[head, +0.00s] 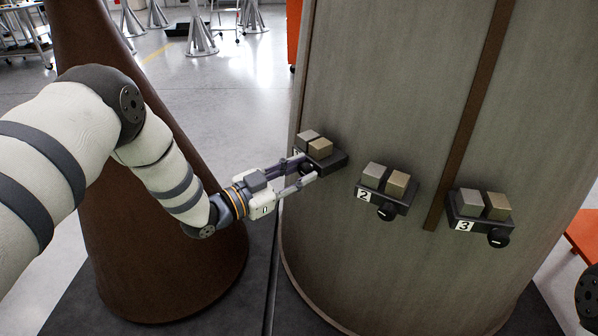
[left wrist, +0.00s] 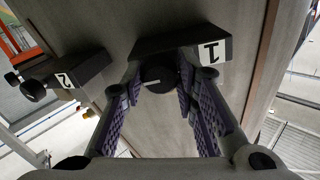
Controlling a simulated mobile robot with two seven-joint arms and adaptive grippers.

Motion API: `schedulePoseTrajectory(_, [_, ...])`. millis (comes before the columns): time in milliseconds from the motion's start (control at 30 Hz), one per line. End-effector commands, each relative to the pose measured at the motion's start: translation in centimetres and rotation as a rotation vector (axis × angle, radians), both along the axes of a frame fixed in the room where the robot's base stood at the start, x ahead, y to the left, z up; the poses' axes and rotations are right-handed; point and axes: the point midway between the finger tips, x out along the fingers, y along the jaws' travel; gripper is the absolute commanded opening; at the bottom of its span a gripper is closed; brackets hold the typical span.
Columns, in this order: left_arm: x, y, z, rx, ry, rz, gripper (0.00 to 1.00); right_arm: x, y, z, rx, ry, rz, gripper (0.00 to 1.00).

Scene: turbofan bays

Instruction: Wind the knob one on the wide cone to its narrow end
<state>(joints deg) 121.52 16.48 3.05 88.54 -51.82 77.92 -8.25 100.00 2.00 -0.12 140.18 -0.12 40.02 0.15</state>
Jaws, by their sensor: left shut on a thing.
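The wide cone (head: 400,120) is a large grey-beige body filling the right of the head view. Box one (head: 330,162) sits on its left side with two blocks on top, one grey and one tan. Its black knob (left wrist: 158,80) shows in the left wrist view beside the label 1, with a pale pointer line pointing left in that picture. My left gripper (head: 303,172) reaches in from the left and is shut on knob one, its purple-padded fingers on both sides of it. Its fingers partly cover the knob in the head view. My right gripper is not in view.
Box two (head: 393,198) and box three (head: 467,210), each with two blocks and a black knob, sit to the right on the cone. A dark brown strip (head: 470,110) runs between them. A brown cone (head: 150,225) stands close behind my left arm.

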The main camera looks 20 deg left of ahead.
Motion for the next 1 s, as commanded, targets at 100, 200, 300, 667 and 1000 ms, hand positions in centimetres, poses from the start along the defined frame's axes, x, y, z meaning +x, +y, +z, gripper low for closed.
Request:
schedulePoseTrajectory(100, [0.0,0.0,0.0,0.001,-0.001,0.000,0.45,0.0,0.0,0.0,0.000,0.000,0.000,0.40])
schedulePoseTrajectory(200, [0.0,0.0,0.0,0.001,-0.001,0.000,0.48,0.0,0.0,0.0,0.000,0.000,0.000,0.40])
schedulePoseTrajectory(300, [0.0,0.0,0.0,0.000,0.000,0.000,0.48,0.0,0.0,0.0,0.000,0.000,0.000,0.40])
schedulePoseTrajectory(667, [-4.3,3.2,-0.1,0.000,0.005,0.005,0.48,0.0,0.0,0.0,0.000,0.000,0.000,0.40])
schedulePoseTrajectory(1000, [-9.6,6.8,0.0,0.000,0.000,0.002,0.48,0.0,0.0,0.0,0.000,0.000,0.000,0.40])
